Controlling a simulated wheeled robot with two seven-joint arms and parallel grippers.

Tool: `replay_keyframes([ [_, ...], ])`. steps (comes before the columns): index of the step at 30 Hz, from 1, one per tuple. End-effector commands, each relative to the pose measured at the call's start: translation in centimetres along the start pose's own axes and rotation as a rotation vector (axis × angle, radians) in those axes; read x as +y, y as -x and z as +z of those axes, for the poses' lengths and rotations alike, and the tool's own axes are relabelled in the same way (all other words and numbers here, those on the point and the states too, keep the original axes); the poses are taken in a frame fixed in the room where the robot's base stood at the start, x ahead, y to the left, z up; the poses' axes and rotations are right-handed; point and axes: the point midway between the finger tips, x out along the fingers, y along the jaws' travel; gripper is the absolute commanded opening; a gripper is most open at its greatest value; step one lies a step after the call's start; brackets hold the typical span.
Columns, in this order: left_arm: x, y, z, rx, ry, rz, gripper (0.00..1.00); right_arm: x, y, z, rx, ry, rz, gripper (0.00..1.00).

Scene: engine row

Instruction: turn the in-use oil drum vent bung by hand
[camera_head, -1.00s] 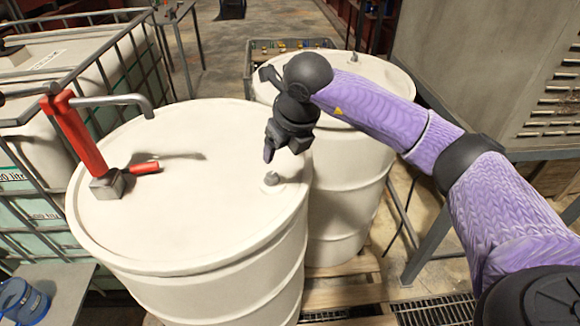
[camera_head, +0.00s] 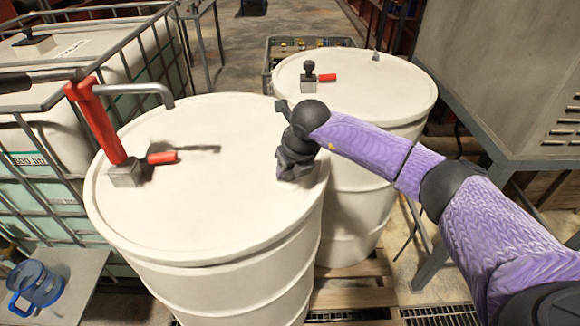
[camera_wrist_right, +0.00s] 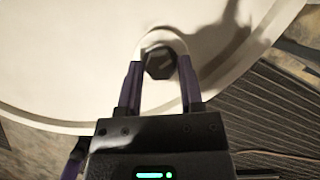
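The in-use oil drum (camera_head: 190,225) is the white drum with a red hand pump (camera_head: 103,130) on its lid. My right gripper (camera_head: 290,172) is down at the right part of that lid, where it hides the vent bung in the head view. In the right wrist view, the vent bung (camera_wrist_right: 159,63) is a dark, many-sided head on the pale lid. The two fingers of the right gripper (camera_wrist_right: 160,75) stand on either side of it, apart, with a narrow pale gap showing. My left gripper is not in view.
A caged white tank (camera_head: 40,125) is at the left. A blue water jug (camera_head: 35,284) sits at the lower left. A grey cabinet (camera_head: 490,80) stands at the right.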

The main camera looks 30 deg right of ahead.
Motion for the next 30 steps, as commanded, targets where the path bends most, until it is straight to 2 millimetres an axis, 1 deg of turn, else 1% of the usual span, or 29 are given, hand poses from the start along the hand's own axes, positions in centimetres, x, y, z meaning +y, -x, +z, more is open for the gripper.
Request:
replay_keyframes([
  [1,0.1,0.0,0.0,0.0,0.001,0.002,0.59,0.0,0.0,0.0,0.0,0.0,0.0,0.35],
  [6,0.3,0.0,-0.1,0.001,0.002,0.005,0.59,0.0,0.0,0.0,0.0,0.0,0.0,0.0],
  [17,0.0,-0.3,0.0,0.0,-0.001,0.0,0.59,0.0,0.0,0.0,0.001,0.035,0.015,0.0],
  [23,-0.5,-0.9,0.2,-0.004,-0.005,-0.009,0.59,-0.1,-0.1,0.0,0.0,0.14,0.059,0.0],
  [30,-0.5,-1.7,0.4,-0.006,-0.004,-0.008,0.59,-0.2,-0.2,0.0,-0.001,0.3,0.125,0.0],
])
